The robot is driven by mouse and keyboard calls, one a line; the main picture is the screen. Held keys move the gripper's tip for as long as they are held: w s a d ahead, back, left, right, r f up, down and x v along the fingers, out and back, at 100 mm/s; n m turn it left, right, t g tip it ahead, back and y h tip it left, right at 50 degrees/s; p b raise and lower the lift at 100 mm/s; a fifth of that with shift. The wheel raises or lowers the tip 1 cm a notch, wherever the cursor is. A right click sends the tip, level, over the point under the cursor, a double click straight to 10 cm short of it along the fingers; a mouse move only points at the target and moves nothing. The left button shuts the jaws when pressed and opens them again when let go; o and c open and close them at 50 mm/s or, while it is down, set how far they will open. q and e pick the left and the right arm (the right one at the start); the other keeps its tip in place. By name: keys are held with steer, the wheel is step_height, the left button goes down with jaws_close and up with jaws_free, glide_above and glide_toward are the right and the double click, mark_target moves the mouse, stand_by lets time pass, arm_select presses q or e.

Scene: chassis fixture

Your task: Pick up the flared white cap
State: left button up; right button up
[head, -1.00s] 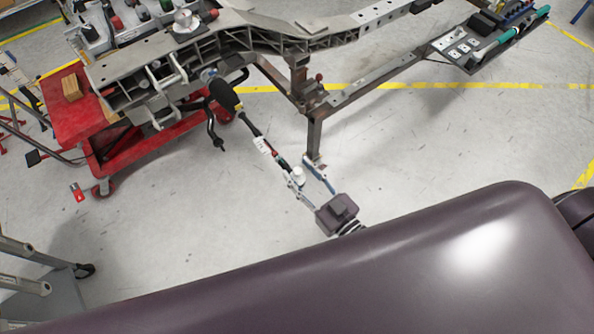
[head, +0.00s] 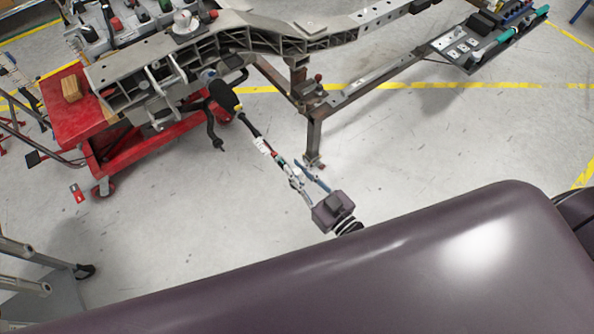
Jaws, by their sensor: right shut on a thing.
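My right gripper (head: 296,172) reaches in from the lower right, its fingers pointing up and to the left. It is shut on the flared white cap (head: 294,170), a small pale piece between the fingertips. The fingers hide most of the cap, so its flare cannot be made out. My left gripper is not in view.
A long dark-ended tool (head: 225,97) with a slim body runs toward my right fingertips; whether it touches them is unclear. The grey chassis frame (head: 275,40) stands behind, with a steel leg (head: 314,140) close to the gripper. A red cart (head: 75,110) is at left. Floor to the right is clear.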

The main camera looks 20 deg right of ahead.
mark_target(297, 171)
step_height(297, 171, up, 20)
steer(key=p, duration=0.1)
stand_by(0.5)
stand_by(0.4)
